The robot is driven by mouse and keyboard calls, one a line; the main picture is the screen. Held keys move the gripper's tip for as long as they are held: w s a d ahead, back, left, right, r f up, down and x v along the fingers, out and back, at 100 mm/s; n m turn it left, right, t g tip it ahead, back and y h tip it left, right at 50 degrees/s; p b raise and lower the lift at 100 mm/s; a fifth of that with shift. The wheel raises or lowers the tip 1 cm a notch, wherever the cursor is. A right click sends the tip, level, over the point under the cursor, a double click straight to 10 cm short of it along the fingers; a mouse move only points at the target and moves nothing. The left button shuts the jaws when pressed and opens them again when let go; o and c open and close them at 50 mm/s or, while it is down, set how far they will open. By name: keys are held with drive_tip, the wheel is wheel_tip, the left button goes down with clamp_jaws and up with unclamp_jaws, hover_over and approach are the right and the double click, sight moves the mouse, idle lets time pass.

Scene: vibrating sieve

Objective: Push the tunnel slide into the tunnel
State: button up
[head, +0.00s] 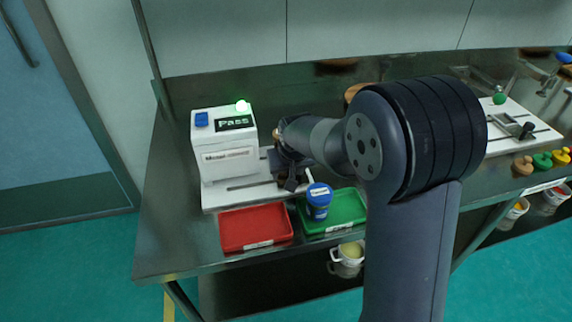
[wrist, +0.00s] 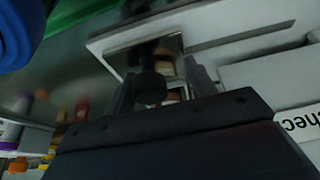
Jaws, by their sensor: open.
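The white machine (head: 222,140), which seems to be the tunnel, stands at the left of the table. It has a lit green lamp, a "Pass" display and a blue button. A white base (head: 240,194) with a slot extends right from it. My gripper (head: 291,183) is low over that base, right of the machine, and hides most of what is there. In the wrist view its open fingers (wrist: 160,82) stand either side of a dark rounded knob (wrist: 149,86), apparently on the tunnel slide (wrist: 125,52). I cannot tell whether they touch it. Lettering shows on the white machine (wrist: 285,122).
A red tray (head: 256,226) and a green tray (head: 346,208) lie in front of the base. A blue-lidded jar (head: 318,201) stands at the green tray, close to my gripper. Another white base (head: 515,128) and several weights are at the right.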

drive_tip(key=shift+s+a, duration=0.6)
drive_tip(key=shift+a, duration=1.4)
drive_tip(key=shift+s+a, duration=0.55)
drive_tip(key=shift+a, duration=1.5)
drive_tip(key=shift+s+a, duration=0.6)
drive_tip(key=shift+a, duration=1.4)
drive_tip(key=shift+d, duration=0.1)
drive_tip(key=o, duration=1.1)
drive_tip(key=shift+r, duration=0.1)
drive_tip(key=p+v, duration=0.4)
drive_tip(key=v, duration=0.4)
drive_tip(key=shift+s+r, duration=0.15)
drive_tip(key=shift+r, duration=0.2)
drive_tip(key=shift+f, duration=0.1)
